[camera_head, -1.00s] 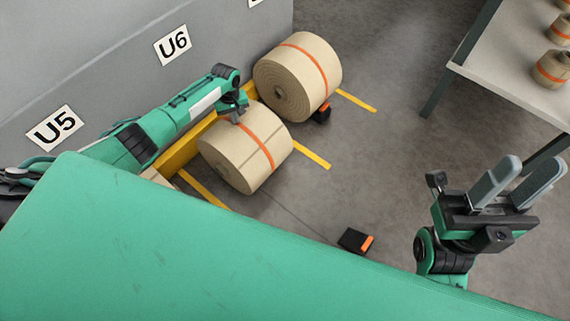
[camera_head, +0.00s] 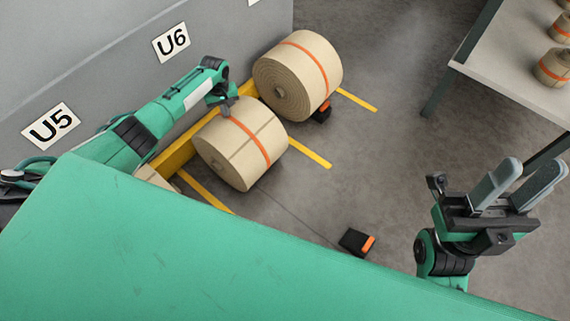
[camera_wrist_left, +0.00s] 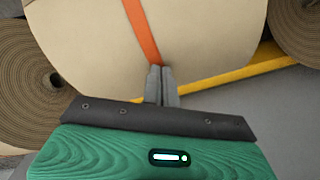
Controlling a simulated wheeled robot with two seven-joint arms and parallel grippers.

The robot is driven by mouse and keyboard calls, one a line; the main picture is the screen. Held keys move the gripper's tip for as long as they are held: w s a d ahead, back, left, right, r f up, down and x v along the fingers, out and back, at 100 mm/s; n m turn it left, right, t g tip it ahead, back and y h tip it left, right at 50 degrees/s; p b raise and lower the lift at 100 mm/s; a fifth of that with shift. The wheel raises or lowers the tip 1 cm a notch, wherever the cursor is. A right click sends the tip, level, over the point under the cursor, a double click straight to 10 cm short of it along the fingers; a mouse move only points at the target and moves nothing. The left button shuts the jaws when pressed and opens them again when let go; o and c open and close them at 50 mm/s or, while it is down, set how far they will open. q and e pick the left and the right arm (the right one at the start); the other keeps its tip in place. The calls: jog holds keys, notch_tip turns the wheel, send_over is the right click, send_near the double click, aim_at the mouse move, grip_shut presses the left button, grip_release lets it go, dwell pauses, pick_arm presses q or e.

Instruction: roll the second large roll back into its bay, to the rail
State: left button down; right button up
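The large kraft roll (camera_head: 226,160) with an orange strap lies on its side between yellow floor lines, close to the yellow rail (camera_head: 176,157); I cannot tell if it touches. In the left wrist view the roll (camera_wrist_left: 90,35) fills the upper middle. My left gripper (camera_head: 225,106) is at the roll's upper, rail side in the head view. In the left wrist view its fingers (camera_wrist_left: 161,72) are together, empty, with tips at the roll's surface beside the strap. My right gripper (camera_head: 533,170) is open and empty, away from the rolls.
Another strapped roll (camera_head: 284,88) lies beyond, with a black-and-orange chock (camera_head: 322,112) by it. A loose chock (camera_head: 356,242) sits on open floor. A table (camera_head: 505,60) with small rolls stands right. The grey wall (camera_head: 100,70) is behind the rail.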

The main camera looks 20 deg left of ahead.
pick_arm(q)
jog(key=shift+w+a+f+b, duration=0.1)
jog(key=shift+w+a+b, duration=0.15)
jog(key=shift+a+b, duration=0.35)
jog(key=shift+w+a+f+b, duration=0.1)
jog(key=shift+w+a+b, duration=0.2)
jog(key=shift+a, duration=0.55)
jog(key=shift+w+a+f+b, duration=0.1)
jog(key=shift+w+a+b, duration=0.05)
jog(key=shift+a+b, duration=0.45)
jog(key=shift+a, duration=0.15)
jog(key=shift+r, duration=0.15)
jog(key=shift+r+p, duration=2.4)
jog(key=shift+p, duration=0.5)
